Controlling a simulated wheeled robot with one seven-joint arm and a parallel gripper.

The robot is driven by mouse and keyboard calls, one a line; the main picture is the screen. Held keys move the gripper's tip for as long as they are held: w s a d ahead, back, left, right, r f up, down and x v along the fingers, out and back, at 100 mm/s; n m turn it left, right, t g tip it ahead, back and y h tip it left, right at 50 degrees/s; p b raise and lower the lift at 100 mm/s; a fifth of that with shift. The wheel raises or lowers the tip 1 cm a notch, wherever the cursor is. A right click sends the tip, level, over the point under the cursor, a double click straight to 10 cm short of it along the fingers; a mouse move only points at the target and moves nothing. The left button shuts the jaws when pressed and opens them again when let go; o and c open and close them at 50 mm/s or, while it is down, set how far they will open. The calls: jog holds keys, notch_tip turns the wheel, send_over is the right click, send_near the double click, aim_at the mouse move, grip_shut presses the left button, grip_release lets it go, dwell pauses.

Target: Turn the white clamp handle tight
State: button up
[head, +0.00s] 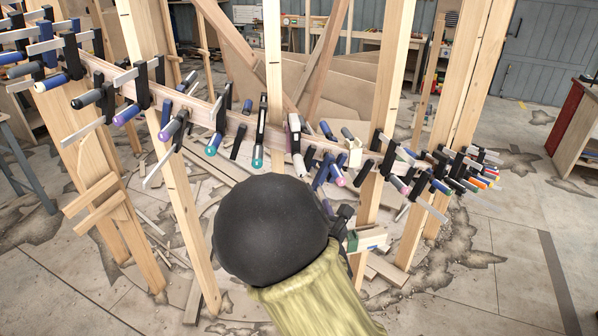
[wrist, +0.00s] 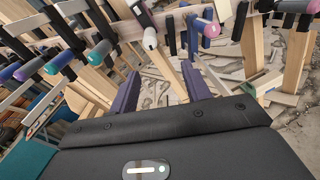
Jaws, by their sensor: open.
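The white clamp handle (wrist: 150,40) shows in the wrist view on a dark clamp bar, above and slightly left of the gap between my fingers. In the head view the pale handle (head: 299,165) hangs at the middle of the curved wooden stringer (head: 205,112). My gripper (wrist: 161,82) is open, with its two dark purple fingers apart and nothing between them. The handle lies beyond the fingertips and appears apart from them. In the head view, my dark rounded arm part hides much of the area below the handle, and I cannot make out the fingers clearly.
A pink-ended handle (wrist: 210,28) is close on the right, and a teal-ended handle (wrist: 98,52) is on the left. Several other clamps crowd the stringer. Upright wooden posts (head: 393,75) stand around it, and wood scraps litter the floor.

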aim_at(299, 164)
jog(key=shift+s+a+r+n+y, duration=0.1)
jog(key=shift+a+r+n+y, duration=0.15)
jog(key=shift+n, duration=0.2)
jog(key=shift+a+r+n+y, duration=0.15)
jog(key=shift+a+n, duration=0.15)
jog(key=shift+n, duration=0.15)
jog(key=p+x, duration=0.1)
jog(key=x, duration=0.4)
jog(key=p+x, duration=0.2)
jog(key=x, duration=0.4)
jog(key=p+x, duration=0.1)
jog(key=x, duration=0.5)
jog(key=shift+w+r, duration=0.25)
jog(key=c, duration=1)
